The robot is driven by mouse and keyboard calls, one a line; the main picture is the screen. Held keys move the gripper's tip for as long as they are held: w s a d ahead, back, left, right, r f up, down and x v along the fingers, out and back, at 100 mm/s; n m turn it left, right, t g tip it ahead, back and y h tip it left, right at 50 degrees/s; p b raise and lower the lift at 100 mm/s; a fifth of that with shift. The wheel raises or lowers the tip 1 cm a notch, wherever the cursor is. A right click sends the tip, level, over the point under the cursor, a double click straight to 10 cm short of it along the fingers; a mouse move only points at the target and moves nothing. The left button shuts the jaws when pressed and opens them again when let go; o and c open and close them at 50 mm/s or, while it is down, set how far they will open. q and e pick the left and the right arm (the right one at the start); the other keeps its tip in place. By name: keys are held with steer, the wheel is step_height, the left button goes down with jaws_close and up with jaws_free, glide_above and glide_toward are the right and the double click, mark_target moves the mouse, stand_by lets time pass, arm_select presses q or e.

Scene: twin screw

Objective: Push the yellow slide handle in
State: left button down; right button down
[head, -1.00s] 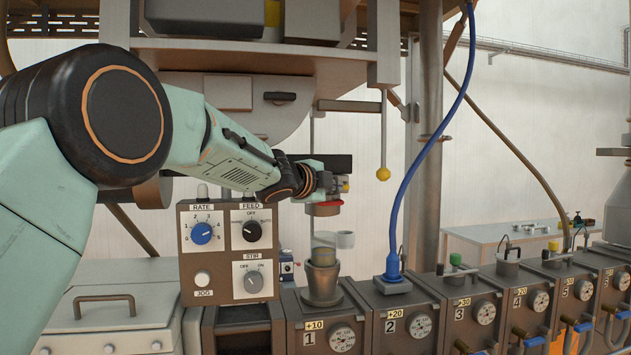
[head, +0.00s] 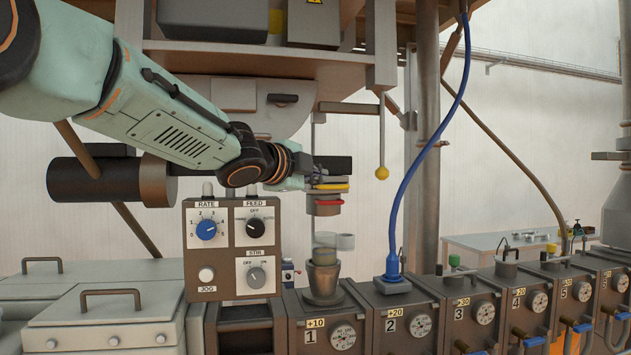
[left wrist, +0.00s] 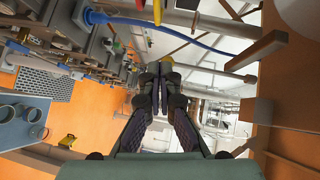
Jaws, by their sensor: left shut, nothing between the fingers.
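The yellow slide handle (head: 334,187) shows in the head view as a thin flat strip under a dark block and just above a red ring (head: 328,202). My left gripper (head: 312,178) is shut and empty, with its fingertips right beside the handle's left end. I cannot tell whether they touch it. In the left wrist view the shut fingers (left wrist: 156,80) point away from the camera, and a small yellow patch (left wrist: 166,61) shows just past their tips. My right gripper is in neither view.
A control box (head: 233,250) with knobs stands below my left forearm. A yellow-ended pull rod (head: 382,172) hangs to the right, near a blue hose (head: 412,165). A metal cup (head: 323,275) stands below the red ring. Numbered units line the right.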

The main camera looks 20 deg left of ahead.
arm_select(q)
steer(key=s+d+f+n+g+b, duration=0.15)
steer(key=s+f+n, duration=0.3)
steer(key=f, duration=1.15)
steer(key=s+d+f+n+g+b, duration=0.15)
steer(key=s+f+n+b, duration=0.35)
steer(key=f, duration=1.1)
steer(key=s+d+f+n+g, duration=0.1)
steer(key=s+f+n+g, duration=0.35)
steer(key=f, duration=1.15)
steer(key=s+a+f+n+g+y+b, duration=0.1)
steer(key=s+f+n+b, duration=0.1)
steer(key=s+f, duration=0.55)
steer(key=s+a+f+n+g+y+b, duration=0.15)
steer(key=s+f, duration=0.25)
steer(key=f, duration=0.6)
steer(key=s+f+g+b, duration=0.3)
steer(key=s+f, duration=0.5)
steer(key=s, duration=0.4)
steer(key=s+f+n+g+b, duration=0.1)
steer(key=s+f+g+b, duration=0.2)
steer(key=s+f, duration=0.5)
steer(key=s, duration=0.4)
steer(key=shift+s+f, duration=0.15)
steer(key=shift+s, duration=0.05)
steer(key=shift+y, duration=0.25)
